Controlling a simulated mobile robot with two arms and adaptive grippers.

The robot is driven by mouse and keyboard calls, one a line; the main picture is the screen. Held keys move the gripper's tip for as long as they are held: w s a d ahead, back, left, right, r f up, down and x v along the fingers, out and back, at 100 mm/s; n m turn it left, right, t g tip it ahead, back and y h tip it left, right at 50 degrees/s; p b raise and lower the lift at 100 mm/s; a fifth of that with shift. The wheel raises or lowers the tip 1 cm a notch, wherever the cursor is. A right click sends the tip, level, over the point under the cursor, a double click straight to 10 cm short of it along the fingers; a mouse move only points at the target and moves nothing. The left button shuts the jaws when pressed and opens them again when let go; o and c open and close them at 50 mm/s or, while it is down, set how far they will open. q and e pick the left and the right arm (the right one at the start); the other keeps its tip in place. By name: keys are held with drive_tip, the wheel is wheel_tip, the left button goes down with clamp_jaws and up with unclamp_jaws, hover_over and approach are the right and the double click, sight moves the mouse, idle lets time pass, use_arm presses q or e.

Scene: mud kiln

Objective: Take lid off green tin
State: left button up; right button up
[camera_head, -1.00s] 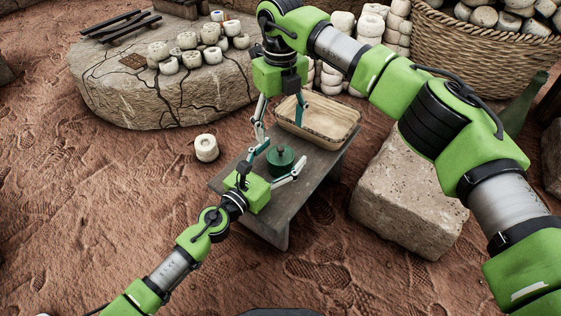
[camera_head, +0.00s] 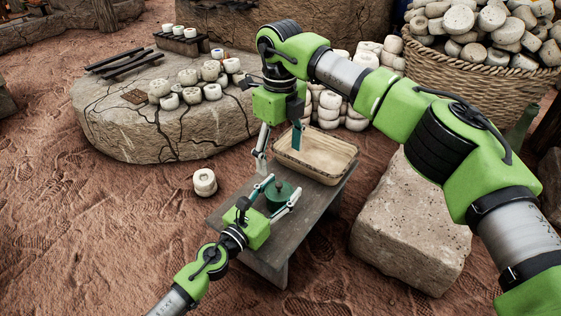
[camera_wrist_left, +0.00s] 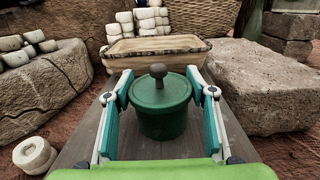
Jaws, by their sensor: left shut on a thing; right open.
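The green tin (camera_head: 283,200) stands upright on a small dark wooden table (camera_head: 236,212). In the left wrist view the tin (camera_wrist_left: 162,122) has its flat green lid (camera_wrist_left: 160,92) on, with a dark round knob (camera_wrist_left: 158,70). My left gripper (camera_head: 281,190) is shut on the tin, one finger on each side; its fingers also show in the left wrist view (camera_wrist_left: 160,100). My right gripper (camera_head: 279,153) is open and empty, pointing down just above and behind the tin. It is not seen in the left wrist view.
A shallow tan tray (camera_head: 335,178) sits behind the tin on the same table. A pale stone block (camera_head: 415,225) stands to the right. A round white piece (camera_head: 204,182) lies on the ground to the left. A low cracked stone slab (camera_head: 130,130) and a wicker basket (camera_head: 470,70) stand behind.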

sight(281, 185)
drive_tip(key=shift+n, duration=0.8)
wheel_tip(281, 185, down, 11)
drive_tip(key=shift+s+d+r, duration=0.1)
drive_tip(key=shift+d+r, duration=0.05)
drive_tip(key=shift+r, duration=0.05)
drive_tip(key=shift+c, duration=0.4)
drive_tip(key=c, duration=1.3)
drive_tip(key=shift+r, duration=0.1)
